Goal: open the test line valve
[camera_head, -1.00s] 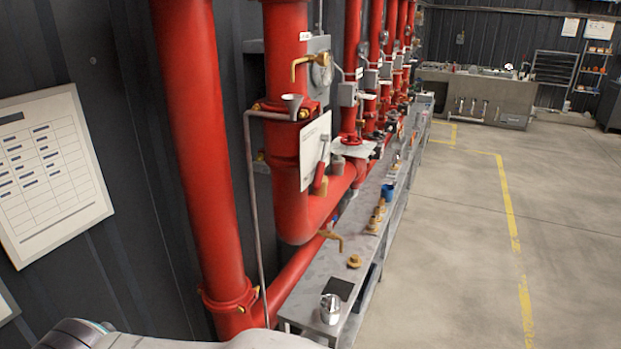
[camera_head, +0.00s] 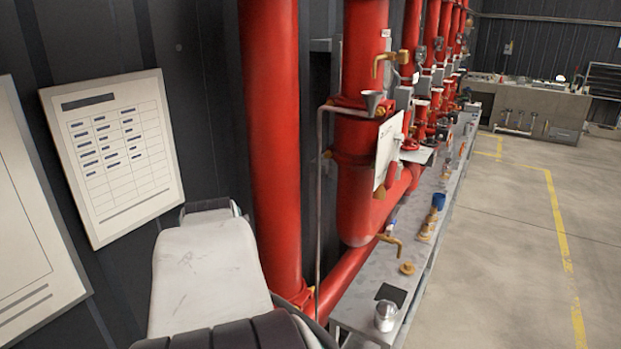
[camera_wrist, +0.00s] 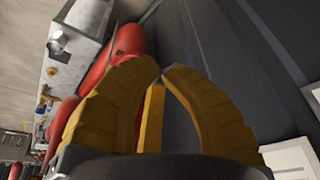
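Two brass lever valves show in the head view: an upper brass valve (camera_head: 390,62) on the front of a red riser pipe, and a lower brass valve (camera_head: 389,240) beneath the pipe's bend. No readable label tells which is the test line valve. My gripper (camera_wrist: 161,72) shows only in the wrist view. Its two yellow fingers curve inward and their tips nearly meet, with nothing seen held between them. It points along the dark wall and is apart from both valves.
Red pipes (camera_head: 270,150) stand close right of my raised arm. A steel bench (camera_head: 362,315) with a metal cup (camera_head: 386,315) and several brass fittings runs along them. A chart (camera_head: 112,155) hangs on the dark wall at left. The floor (camera_head: 500,260) at right is clear.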

